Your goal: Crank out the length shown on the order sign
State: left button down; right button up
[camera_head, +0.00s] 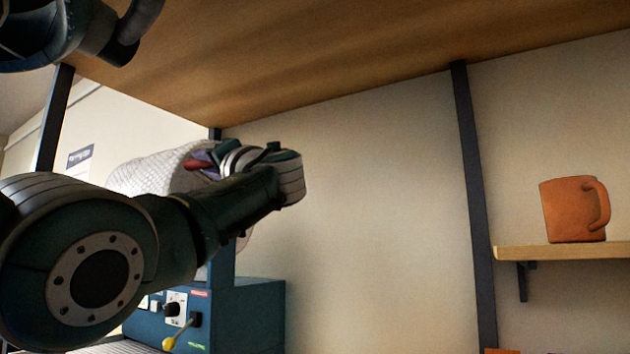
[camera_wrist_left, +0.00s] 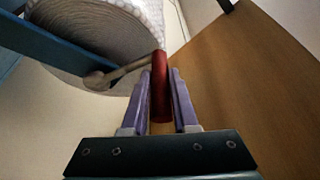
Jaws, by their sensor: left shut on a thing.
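My left gripper (camera_head: 207,161) is shut on the red crank handle (camera_wrist_left: 160,88), which sits between its two purple fingers (camera_wrist_left: 162,105). The handle also shows in the head view (camera_head: 195,164). A tan crank arm (camera_wrist_left: 125,70) runs from the handle to a hub on the end of a large pale, net-patterned roll (camera_head: 145,170). The roll also shows in the left wrist view (camera_wrist_left: 120,12). My left arm hides part of the roll in the head view. No length can be read on any sign. My right gripper is not in view.
A blue machine (camera_head: 245,315) with a dial and a yellow-knobbed lever (camera_head: 180,336) stands below the roll. A wooden board (camera_head: 330,50) spans overhead. A dark post (camera_head: 470,200) stands right of centre. An orange mug (camera_head: 570,210) sits on a wall shelf (camera_head: 570,252).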

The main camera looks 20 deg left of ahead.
pick_arm(q)
notch_tip(320, 180, down, 9)
jog(key=n+g+b, duration=0.1)
jog(key=n+b, duration=0.1)
jog(key=b, duration=0.4)
jog(key=shift+r+y, duration=0.2)
jog(key=shift+y, duration=0.2)
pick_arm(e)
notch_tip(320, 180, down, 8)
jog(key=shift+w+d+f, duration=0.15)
pick_arm(q)
jog(key=shift+w+d, duration=0.1)
jog(key=shift+r, duration=0.1)
